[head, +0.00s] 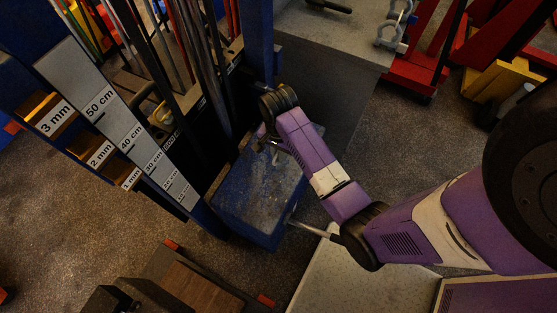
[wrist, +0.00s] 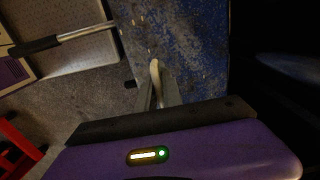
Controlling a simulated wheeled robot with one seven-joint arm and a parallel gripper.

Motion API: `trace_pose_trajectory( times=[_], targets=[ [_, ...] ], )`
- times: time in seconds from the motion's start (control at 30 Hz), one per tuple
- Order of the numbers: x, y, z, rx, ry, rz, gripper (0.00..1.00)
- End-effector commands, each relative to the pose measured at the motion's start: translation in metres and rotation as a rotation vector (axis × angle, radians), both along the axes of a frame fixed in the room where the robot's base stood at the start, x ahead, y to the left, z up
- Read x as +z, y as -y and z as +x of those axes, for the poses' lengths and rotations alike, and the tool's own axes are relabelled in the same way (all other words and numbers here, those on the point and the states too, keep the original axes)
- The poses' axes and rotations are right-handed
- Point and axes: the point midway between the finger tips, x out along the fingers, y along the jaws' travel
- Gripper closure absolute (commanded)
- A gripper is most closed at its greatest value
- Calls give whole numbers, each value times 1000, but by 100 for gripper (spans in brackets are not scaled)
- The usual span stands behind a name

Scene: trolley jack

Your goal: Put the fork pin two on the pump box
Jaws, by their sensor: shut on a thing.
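The blue, scuffed pump box (head: 262,195) stands at the centre of the head view, and its worn top also fills the upper middle of the wrist view (wrist: 190,45). My gripper (wrist: 160,92) is over the box top, at its back edge in the head view. Its fingers are shut on a small pale piece, which I take to be fork pin two (wrist: 154,72). Only the pin's end shows past the fingers. I cannot tell whether the pin touches the box. In the head view the fingertips and the pin are hidden or too small to make out.
A lever with a dark grip (wrist: 38,46) sticks out beside the box. A rack of long bars and a marked length board (head: 120,120) stand close on the left. A grey bench (head: 335,50) holding metal shackles is behind. A pale surface (head: 345,280) lies in front.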

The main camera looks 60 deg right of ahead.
Motion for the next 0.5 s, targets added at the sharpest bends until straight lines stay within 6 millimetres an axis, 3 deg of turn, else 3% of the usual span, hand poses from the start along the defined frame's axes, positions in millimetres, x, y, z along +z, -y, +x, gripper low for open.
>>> trace_pose_trajectory(
  times=[0.3,0.5],
  targets=[
    [-35,0,0,1,-1,0,100],
    [-41,0,0,1,1,-1,100]
  ],
)
